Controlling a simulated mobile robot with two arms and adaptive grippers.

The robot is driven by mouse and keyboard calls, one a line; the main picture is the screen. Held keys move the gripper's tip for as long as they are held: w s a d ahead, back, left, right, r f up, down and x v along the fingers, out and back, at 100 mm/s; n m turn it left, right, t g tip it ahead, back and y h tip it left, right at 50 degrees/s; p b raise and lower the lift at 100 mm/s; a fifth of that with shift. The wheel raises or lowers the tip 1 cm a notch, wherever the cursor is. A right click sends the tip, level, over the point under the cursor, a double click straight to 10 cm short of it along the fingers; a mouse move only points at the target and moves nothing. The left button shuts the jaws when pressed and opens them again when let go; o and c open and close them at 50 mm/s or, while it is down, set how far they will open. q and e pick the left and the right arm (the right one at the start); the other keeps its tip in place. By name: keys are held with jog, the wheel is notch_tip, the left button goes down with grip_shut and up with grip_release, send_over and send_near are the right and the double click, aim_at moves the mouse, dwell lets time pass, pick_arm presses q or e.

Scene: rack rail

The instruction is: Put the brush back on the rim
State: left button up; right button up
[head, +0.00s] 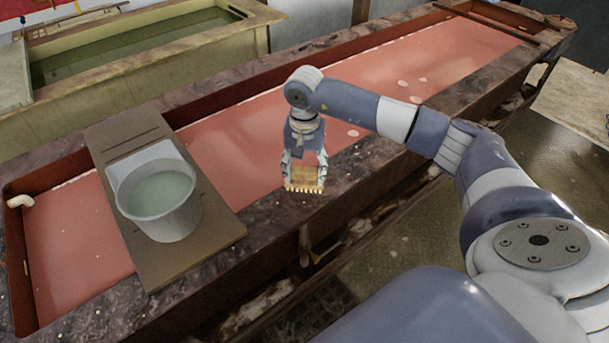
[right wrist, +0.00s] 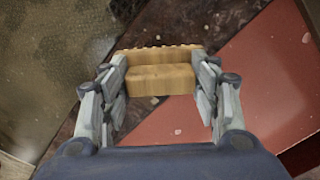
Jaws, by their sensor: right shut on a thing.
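The brush (head: 304,178) is a wooden block with pale bristles along its lower edge. My right gripper (head: 304,165) is shut on it, over the near rim (head: 350,172) of the long trough. The rim is dark, mottled and stone-like. In the right wrist view the brush (right wrist: 160,72) sits between the two fingers of my right gripper (right wrist: 160,85), with the dark rim (right wrist: 145,108) behind it. I cannot tell whether the bristles touch the rim. My left gripper is not in view.
The trough holds reddish liquid (head: 240,150). A board (head: 215,225) lies across it at left, with a white bucket (head: 165,225) of pale water on it. A greenish tank (head: 130,75) stands behind. Bare floor (head: 400,245) lies in front. The rim right of the brush is clear.

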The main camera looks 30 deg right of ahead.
aim_at(305, 180)
jog(key=shift+f+p, duration=0.3)
jog(key=shift+p, duration=0.05)
notch_tip(305, 180, down, 2)
jog(key=shift+f+p, duration=0.1)
jog(key=shift+p, duration=0.6)
jog(key=shift+f, duration=0.35)
jog(key=shift+f, duration=0.15)
jog(key=o, duration=0.9)
jog(key=shift+o, duration=0.2)
